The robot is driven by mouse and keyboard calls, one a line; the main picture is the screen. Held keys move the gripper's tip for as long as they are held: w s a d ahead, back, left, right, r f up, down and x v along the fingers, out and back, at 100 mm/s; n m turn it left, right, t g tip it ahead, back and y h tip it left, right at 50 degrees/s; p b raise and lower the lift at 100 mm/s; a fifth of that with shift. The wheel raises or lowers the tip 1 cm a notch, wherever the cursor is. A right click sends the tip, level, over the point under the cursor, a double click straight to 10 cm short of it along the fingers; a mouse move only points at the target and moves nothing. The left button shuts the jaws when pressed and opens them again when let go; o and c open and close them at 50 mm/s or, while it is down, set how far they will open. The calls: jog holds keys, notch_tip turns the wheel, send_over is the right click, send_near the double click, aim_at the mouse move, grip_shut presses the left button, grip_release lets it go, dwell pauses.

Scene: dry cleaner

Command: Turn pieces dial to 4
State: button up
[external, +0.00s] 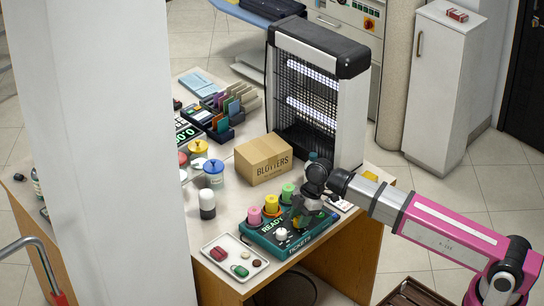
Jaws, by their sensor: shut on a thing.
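A teal ticket machine (262,240) lettered "READY" and "TICKETS" sits near the front edge of the counter. Pink (254,216), yellow (271,204) and green (288,192) round pieces stand along its back side, and a white knob (281,234) is at its front. My gripper (301,217) points down onto the right part of the machine. It is shut on what appears to be the pieces dial, mostly hidden by the jaws. Its pointer and numbers cannot be read from here.
A cardboard box marked "BLOTTERS" (263,160) and a tall lamp unit with a black grille (318,95) stand behind the machine. A white tray (234,257) with small items lies to its left. A white pillar (105,150) hides part of the counter.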

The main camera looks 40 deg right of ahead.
jog(key=m+t, duration=0.1)
jog(key=m, duration=0.2)
jog(key=m+t+h, duration=0.1)
jog(key=m, duration=0.2)
jog(key=shift+m, duration=0.3)
jog(key=m+t+h, duration=0.1)
jog(key=m, duration=0.2)
jog(key=shift+m+h, duration=0.3)
jog(key=m+h, duration=0.1)
jog(key=m, duration=0.2)
jog(key=shift+a+m, duration=0.1)
jog(key=shift+m, duration=0.3)
jog(key=m+h, duration=0.1)
jog(key=m, duration=0.2)
jog(key=m+h, duration=0.2)
jog(key=m, duration=0.1)
jog(key=shift+a, duration=0.1)
jog(key=m+g+h, duration=0.1)
jog(key=m, duration=0.3)
jog(key=shift+m+g+h, duration=0.4)
jog(key=shift+m, duration=0.9)
